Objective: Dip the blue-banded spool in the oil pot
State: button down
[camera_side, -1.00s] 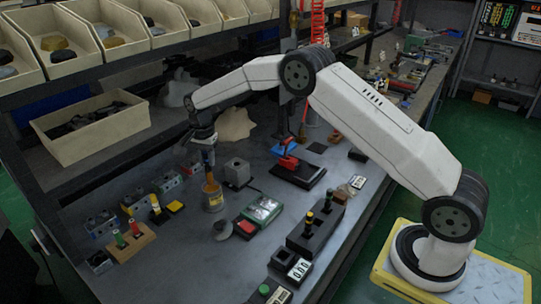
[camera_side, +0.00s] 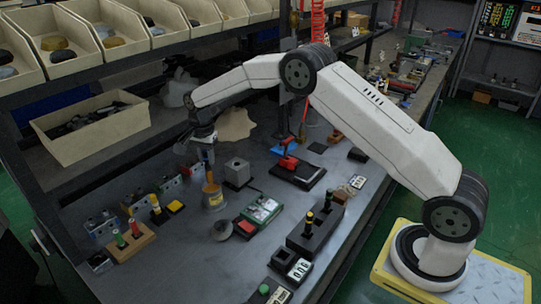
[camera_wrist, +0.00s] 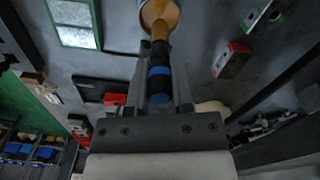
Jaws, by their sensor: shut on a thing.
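My gripper (camera_wrist: 161,82) is shut on the blue-banded spool (camera_wrist: 159,78), which is dark with blue bands and a brownish far end. In the side view my gripper (camera_side: 205,150) points down at the oil pot (camera_side: 214,199), a small pale cup with an orange mouth. The spool (camera_side: 208,174) hangs upright between gripper and pot. In the wrist view the spool's far end overlaps the orange mouth of the oil pot (camera_wrist: 158,14). It is in or right at the mouth; I cannot tell how deep.
A grey block (camera_side: 238,173) stands behind the pot. A wooden rack (camera_side: 131,242) with coloured pegs stands left. A black holder (camera_side: 316,230) with banded pieces stands right.

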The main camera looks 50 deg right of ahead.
jog(key=shift+r, duration=1.3)
